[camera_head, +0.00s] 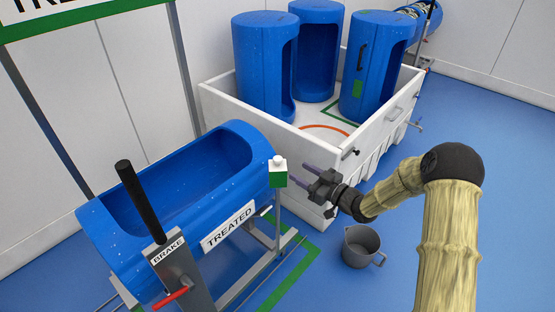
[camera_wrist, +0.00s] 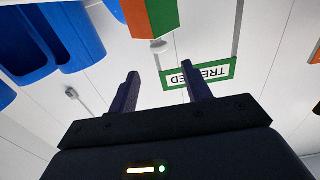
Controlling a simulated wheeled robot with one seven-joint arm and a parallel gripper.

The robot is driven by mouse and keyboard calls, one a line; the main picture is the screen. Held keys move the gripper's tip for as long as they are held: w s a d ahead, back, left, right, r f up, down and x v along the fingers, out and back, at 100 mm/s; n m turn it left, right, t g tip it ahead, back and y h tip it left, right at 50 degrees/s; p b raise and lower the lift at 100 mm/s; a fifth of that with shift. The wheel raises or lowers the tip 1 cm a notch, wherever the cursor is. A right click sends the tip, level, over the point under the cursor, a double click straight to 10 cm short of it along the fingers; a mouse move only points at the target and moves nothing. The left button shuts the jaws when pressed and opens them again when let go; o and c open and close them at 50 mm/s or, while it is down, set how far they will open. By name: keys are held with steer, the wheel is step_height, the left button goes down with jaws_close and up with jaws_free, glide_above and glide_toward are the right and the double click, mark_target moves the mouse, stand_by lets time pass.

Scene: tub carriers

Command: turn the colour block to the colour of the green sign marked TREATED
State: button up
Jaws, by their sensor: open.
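The colour block (camera_head: 279,182) sits at the right end of the blue tub carrier marked TREATED. In the head view it shows a green face below a white upper part with a small knob. In the wrist view the block (camera_wrist: 140,16) shows an orange face and a green face, with the white knob pointing down in the picture. My gripper (camera_head: 293,176) is open and empty, just right of the block. Its fingers (camera_wrist: 161,70) point toward the block without visible contact. The green-bordered TREATED sign (camera_head: 62,22) is cut off at upper left; it appears upside down in the wrist view (camera_wrist: 205,74).
The blue tub (camera_head: 180,170) lies on a metal frame with a black BRAKE lever (camera_head: 140,200) and red handle (camera_head: 171,298). A white crate (camera_head: 240,110) with upright blue tubs stands behind my gripper. A grey bucket (camera_head: 360,250) stands on the floor.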

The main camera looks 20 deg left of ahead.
mark_target(281, 161)
steer(key=x, duration=1)
steer(key=shift+w+a+b, duration=0.15)
steer(key=shift+a+b, duration=0.15)
steer(key=shift+b, duration=0.05)
steer(key=c, duration=0.9)
steer(key=shift+c, duration=0.2)
